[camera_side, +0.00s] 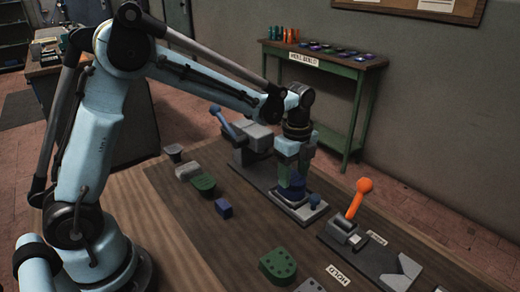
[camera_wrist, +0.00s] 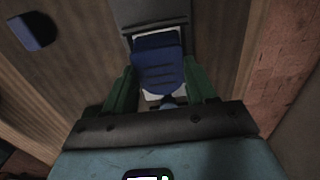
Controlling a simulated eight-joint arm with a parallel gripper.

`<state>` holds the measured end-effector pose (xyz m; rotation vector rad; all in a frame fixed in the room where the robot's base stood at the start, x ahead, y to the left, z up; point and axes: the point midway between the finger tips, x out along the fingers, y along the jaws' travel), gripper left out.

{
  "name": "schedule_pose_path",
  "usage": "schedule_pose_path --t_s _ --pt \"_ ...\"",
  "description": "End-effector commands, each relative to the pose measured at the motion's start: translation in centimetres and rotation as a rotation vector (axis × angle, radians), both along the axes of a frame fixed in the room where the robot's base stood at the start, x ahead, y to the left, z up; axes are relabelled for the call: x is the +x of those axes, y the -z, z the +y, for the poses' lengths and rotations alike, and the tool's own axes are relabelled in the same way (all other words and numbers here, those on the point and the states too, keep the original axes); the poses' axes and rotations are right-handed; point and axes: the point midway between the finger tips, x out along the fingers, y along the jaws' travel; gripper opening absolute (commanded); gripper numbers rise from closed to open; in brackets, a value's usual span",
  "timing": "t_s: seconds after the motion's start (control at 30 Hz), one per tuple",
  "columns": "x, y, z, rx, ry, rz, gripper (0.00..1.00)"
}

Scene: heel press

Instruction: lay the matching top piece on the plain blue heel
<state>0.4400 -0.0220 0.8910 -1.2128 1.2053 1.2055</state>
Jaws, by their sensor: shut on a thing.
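A dark blue piece (camera_side: 292,186) stands between the fingers of my gripper (camera_side: 293,168), just above or on the light grey plate (camera_side: 308,211) of the press with the blue lever. In the wrist view the blue piece (camera_wrist: 158,62) has grooves across its face and sits between my green fingers (camera_wrist: 160,88). My gripper is shut on it. I cannot tell whether it is one piece or a heel with a top piece on it, nor whether it touches the plate. A separate small blue block (camera_side: 223,207) lies on the table to the left; it also shows in the wrist view (camera_wrist: 36,31).
A blue lever (camera_side: 226,124) and grey press body (camera_side: 256,138) stand behind my gripper. A station with an orange lever (camera_side: 358,199) is to the right. Green pieces (camera_side: 203,184) and a green block with dark spots (camera_side: 278,266) lie on the table.

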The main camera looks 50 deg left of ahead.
Motion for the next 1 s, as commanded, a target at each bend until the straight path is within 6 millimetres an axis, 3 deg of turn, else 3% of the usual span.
schedule_pose_path --t_s 0.73,0.77,0.93,1.0 --pt "0.02 0.95 0.00 0.000 0.000 0.000 0.27" --pt "0.02 0.97 0.00 0.000 0.000 0.000 0.57" --pt "0.02 0.95 0.00 0.000 0.000 0.000 0.83" --pt "0.02 0.94 0.00 0.000 0.000 0.000 0.86"
